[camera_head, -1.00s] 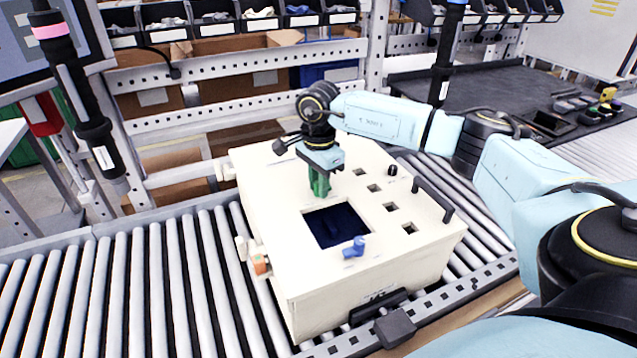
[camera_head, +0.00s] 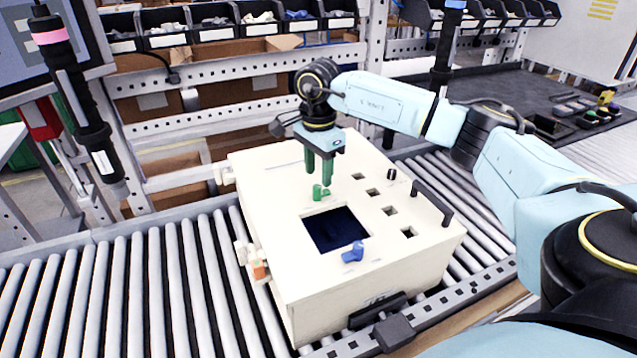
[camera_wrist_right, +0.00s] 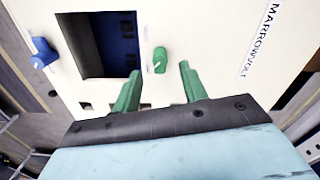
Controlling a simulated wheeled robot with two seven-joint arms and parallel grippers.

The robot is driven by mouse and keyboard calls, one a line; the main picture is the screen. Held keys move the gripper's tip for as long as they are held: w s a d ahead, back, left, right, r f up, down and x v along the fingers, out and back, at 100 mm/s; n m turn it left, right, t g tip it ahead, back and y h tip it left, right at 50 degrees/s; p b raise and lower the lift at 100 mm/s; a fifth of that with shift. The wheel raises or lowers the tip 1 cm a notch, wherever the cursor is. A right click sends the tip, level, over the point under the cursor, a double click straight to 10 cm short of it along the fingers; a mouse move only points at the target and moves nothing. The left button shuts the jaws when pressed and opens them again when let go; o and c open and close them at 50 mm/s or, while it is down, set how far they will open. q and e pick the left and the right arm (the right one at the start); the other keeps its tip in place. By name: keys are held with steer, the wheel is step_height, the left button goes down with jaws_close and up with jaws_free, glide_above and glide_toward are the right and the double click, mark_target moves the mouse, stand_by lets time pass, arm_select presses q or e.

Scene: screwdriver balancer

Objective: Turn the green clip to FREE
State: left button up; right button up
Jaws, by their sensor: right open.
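The green clip (camera_head: 320,192) sits on top of the cream box (camera_head: 280,200), at the far-left edge of the dark square opening. In the right wrist view the clip (camera_wrist_right: 160,60) is a small green knob with a light mark on it, beside the opening. My right gripper (camera_head: 320,180) is above the clip with its green fingers apart and empty. In the right wrist view the fingers (camera_wrist_right: 158,82) stand on either side of the clip's line, apart from it. Any FREE lettering is too small to read. My left gripper is not in view.
A blue clip (camera_head: 353,252) is at the near side of the dark opening (camera_head: 337,229). Several small square holes and a black handle (camera_head: 432,202) are on the box's right. An orange part (camera_head: 260,270) is on its left side. The box stands on a roller conveyor (camera_head: 130,290).

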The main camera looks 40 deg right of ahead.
mark_target(318, 186)
step_height(318, 186, up, 8)
steer(key=shift+r, duration=0.2)
steer(key=shift+f, duration=0.1)
stand_by(0.5)
